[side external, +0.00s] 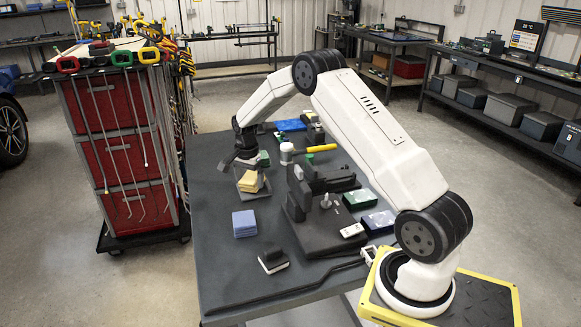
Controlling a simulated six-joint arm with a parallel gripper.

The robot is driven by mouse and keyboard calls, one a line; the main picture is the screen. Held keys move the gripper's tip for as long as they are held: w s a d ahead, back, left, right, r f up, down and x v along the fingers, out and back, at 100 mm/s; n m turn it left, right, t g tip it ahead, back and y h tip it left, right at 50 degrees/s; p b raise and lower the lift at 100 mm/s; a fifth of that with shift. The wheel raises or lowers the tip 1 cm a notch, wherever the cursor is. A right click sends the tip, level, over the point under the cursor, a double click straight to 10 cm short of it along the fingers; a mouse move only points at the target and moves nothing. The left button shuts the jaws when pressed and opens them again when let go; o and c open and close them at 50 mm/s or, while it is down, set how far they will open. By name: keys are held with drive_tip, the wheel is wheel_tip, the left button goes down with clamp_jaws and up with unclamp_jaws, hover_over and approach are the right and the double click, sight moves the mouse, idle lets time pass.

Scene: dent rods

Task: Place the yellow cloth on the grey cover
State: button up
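The yellow cloth (249,181) is a small folded stack near the left side of the dark table. It lies against or on a grey block-like piece (263,184), which may be the grey cover; I cannot tell whether the cloth rests fully on it. My gripper (240,166) points down just behind and above the yellow cloth. Its dark fingers partly overlap the grey piece in this view. The fingertips are small and unclear, so I cannot tell whether they are open or hold anything.
A dark vise-like fixture (318,205) stands right of the cloth. A yellow-handled hammer (308,150) lies behind. A red tool cart (120,150) stands left.

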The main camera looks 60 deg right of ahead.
sight(249, 180)
drive_tip(key=shift+r, duration=0.1)
wheel_tip(249, 180, up, 12)
drive_tip(key=shift+r, duration=0.15)
idle(0.6)
idle(0.5)
drive_tip(key=s+a+f+n+t, duration=0.1)
drive_tip(key=s+a+f+n, duration=0.1)
drive_tip(key=s+a+n, duration=0.7)
drive_tip(key=s+a+f+n+t, duration=0.1)
drive_tip(key=s+a+f+n, duration=0.2)
drive_tip(key=s+a+n, duration=0.6)
drive_tip(key=s+a, duration=0.3)
drive_tip(key=a, duration=0.2)
drive_tip(key=shift+s+a+f+t, duration=0.15)
drive_tip(key=shift+s+a+t, duration=0.15)
drive_tip(key=shift+s, duration=0.05)
drive_tip(key=shift+w, duration=0.1)
